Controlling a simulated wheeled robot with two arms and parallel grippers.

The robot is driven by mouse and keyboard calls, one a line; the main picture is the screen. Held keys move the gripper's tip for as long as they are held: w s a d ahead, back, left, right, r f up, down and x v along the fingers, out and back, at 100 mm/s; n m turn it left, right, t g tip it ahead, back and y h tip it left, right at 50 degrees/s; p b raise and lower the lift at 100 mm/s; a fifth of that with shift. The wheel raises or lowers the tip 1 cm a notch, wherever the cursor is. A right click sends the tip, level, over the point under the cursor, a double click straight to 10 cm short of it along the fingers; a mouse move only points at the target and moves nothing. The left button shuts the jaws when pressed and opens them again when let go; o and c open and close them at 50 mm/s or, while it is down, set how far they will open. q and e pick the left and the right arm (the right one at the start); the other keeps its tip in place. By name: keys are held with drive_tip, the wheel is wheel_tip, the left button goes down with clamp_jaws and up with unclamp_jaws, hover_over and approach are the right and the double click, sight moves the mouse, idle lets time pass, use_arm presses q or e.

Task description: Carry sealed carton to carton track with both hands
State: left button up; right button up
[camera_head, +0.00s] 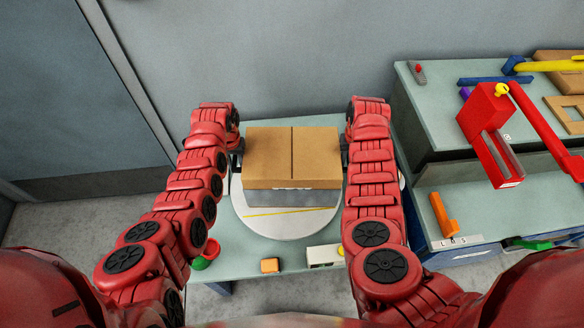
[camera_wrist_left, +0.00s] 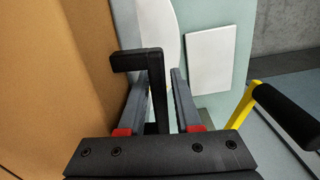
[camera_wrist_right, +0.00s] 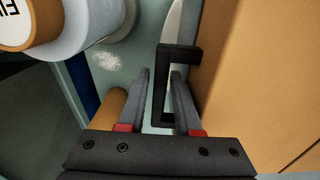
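The sealed carton (camera_head: 268,155), a brown box with a seam across its top, is between my two arms over a white round plate (camera_head: 285,226). A grey band shows under its front edge; I cannot tell how far it is above the plate. In the head view my arms largely hide both grippers. I cannot pick out the carton track.
The green table (camera_head: 232,262) holds a red-green cup (camera_head: 207,253), an orange block (camera_head: 270,265) and a white block (camera_head: 322,255) near its front edge. At right, a higher bench (camera_head: 432,118) carries a red frame (camera_head: 490,130) and tools. A grey wall (camera_head: 280,50) stands behind.

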use_arm(q)
clamp_jaws()
use_arm(e)
clamp_jaws()
use_arm(q)
drive_tip(key=shift+r, duration=0.1)
idle(1.1)
